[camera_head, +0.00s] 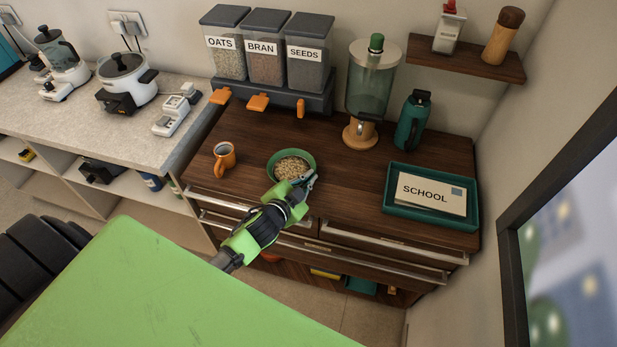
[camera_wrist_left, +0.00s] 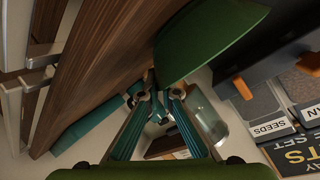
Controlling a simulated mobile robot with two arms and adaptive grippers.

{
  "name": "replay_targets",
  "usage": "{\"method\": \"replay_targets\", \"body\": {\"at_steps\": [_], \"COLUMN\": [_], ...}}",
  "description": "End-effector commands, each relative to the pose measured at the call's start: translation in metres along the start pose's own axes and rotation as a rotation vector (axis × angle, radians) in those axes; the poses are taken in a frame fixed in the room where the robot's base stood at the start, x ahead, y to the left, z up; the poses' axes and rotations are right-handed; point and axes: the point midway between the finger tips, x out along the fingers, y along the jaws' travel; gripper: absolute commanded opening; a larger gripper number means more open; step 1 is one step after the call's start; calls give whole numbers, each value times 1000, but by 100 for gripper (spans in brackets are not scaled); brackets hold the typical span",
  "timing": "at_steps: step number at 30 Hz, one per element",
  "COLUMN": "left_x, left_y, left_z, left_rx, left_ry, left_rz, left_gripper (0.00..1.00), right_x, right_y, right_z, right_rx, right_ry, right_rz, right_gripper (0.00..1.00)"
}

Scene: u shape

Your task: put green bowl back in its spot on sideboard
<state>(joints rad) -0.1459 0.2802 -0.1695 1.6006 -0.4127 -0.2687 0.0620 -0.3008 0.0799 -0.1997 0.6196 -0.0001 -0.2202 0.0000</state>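The green bowl (camera_head: 313,161) stands upright on the sideboard (camera_head: 345,195), left of its middle, with pale oat-like cereal inside. My left gripper (camera_head: 308,182) is at the bowl's near right side in the head view. In the left wrist view the bowl (camera_wrist_left: 205,42) fills the upper middle, its outer wall towards the camera. The left fingertips (camera_wrist_left: 159,96) there are apart, with a gap and no object visible between them, close by the bowl wall. Whether they touch it is unclear. My right gripper is not in view.
An orange mug (camera_head: 224,158) stands left of the bowl. The cereal dispensers (camera_head: 267,62) and glass drink dispenser (camera_head: 371,85) are behind; a teal bottle (camera_head: 411,124) and teal tray (camera_head: 432,213) are to the right. Bare wood lies between bowl and tray.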

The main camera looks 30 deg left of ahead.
Motion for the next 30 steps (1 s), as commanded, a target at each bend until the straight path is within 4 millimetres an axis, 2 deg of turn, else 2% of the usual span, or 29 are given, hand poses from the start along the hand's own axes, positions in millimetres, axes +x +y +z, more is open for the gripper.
{"method": "replay_targets", "body": {"at_steps": [3, 6, 19, 23, 30], "left_x": [1, 1, -3, -19, -67], "left_y": [1, 1, 0, 1, 2], "left_z": [2, 2, 1, 2, 2], "left_rx": [1, 0, 1, 1, -1], "left_ry": [2, 0, -2, -2, -1], "left_rz": [-1, 0, 1, 1, 2], "left_gripper": [0, 21, 21, 21, 21], "right_x": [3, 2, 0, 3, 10], "right_y": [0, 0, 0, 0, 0], "right_z": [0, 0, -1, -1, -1], "right_rx": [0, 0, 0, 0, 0], "right_ry": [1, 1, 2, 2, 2], "right_rz": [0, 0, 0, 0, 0], "right_gripper": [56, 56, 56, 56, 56]}}
